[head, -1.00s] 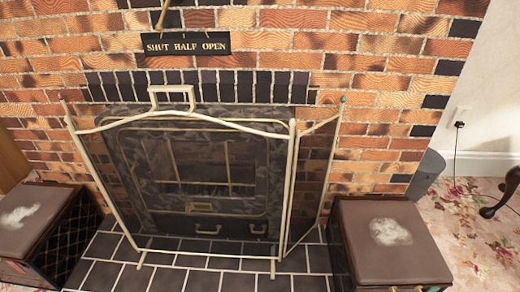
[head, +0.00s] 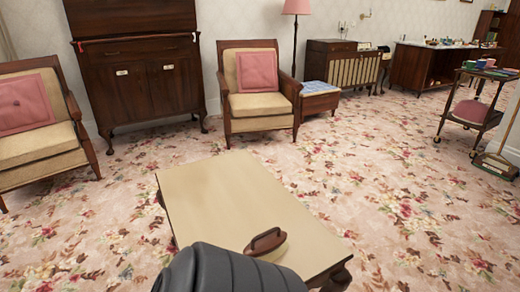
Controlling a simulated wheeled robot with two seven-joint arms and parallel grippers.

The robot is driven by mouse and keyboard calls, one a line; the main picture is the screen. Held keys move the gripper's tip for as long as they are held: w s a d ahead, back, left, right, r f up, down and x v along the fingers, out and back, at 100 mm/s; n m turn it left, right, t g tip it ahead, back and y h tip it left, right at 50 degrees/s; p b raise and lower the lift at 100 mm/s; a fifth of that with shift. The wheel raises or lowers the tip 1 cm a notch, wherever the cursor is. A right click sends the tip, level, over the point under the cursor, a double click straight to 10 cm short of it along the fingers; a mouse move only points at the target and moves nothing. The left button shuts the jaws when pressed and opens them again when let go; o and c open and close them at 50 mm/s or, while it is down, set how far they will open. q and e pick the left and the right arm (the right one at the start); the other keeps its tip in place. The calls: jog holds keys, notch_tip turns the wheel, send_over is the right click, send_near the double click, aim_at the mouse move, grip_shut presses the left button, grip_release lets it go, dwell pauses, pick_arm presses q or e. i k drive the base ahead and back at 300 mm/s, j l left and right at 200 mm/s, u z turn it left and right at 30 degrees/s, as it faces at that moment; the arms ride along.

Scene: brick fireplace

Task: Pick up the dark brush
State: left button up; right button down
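A dark reddish-brown object that looks like a brush (head: 266,241) lies near the front right edge of a low beige-topped table (head: 215,195) in the head view. Its long curved body rests on the tabletop. A dark grey ribbed part, apparently of my own arm, covers the table's near edge just below the brush. I cannot tell whether it hides part of the brush. Neither of my grippers is in view.
Two armchairs with pink cushions (head: 257,71) (head: 24,104) and a dark wooden cabinet (head: 133,65) stand behind the table. A small trolley (head: 477,105) and a broom (head: 497,165) are at the far right. Open floral carpet (head: 400,190) surrounds the table.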

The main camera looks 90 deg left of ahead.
aim_at(269, 246)
jog(key=u, duration=2.5)
